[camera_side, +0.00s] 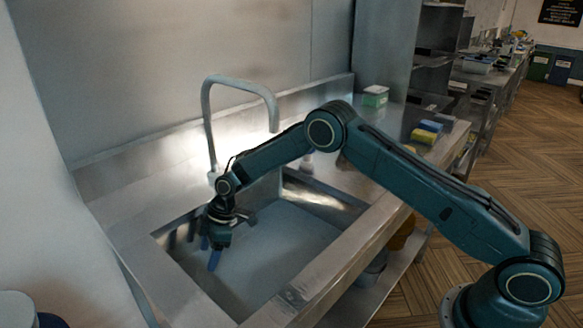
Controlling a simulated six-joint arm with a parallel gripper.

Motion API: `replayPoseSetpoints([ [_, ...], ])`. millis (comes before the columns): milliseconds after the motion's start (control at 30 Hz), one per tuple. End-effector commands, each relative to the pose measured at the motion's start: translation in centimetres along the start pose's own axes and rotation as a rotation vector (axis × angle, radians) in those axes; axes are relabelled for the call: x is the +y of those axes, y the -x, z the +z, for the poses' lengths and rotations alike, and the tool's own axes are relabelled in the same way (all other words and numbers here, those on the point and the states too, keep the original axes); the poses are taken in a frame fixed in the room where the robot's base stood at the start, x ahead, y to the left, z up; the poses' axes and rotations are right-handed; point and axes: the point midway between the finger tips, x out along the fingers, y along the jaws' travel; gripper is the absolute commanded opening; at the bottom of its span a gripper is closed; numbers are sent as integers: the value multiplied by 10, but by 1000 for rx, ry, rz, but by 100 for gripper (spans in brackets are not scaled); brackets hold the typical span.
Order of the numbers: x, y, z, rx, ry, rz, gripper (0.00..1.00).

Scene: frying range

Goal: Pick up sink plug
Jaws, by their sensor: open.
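My gripper (210,252) points down inside the steel sink basin (335,205), near its back left corner. Its jaws are open, with a blue finger showing lowest. The basin's bottom looks flat and grey-blue; I cannot tell whether it is water or bare metal. I cannot make out the sink plug in this view. The gripper and wrist hide part of the basin's left side. No held object shows between the fingers.
A curved faucet (207,120) rises behind the basin, close to my forearm. A green-and-white container (375,96) stands at the back right of the counter. Yellow and blue sponges (424,136) lie on the right. The basin's right part is clear.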

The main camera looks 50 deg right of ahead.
Motion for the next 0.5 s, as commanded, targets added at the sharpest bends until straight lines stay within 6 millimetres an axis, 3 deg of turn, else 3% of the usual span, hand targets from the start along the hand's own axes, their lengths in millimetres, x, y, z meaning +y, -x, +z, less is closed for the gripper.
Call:
replayPoseSetpoints([
  [500, 0, -16, -1, 6, 21, -3, 62],
])
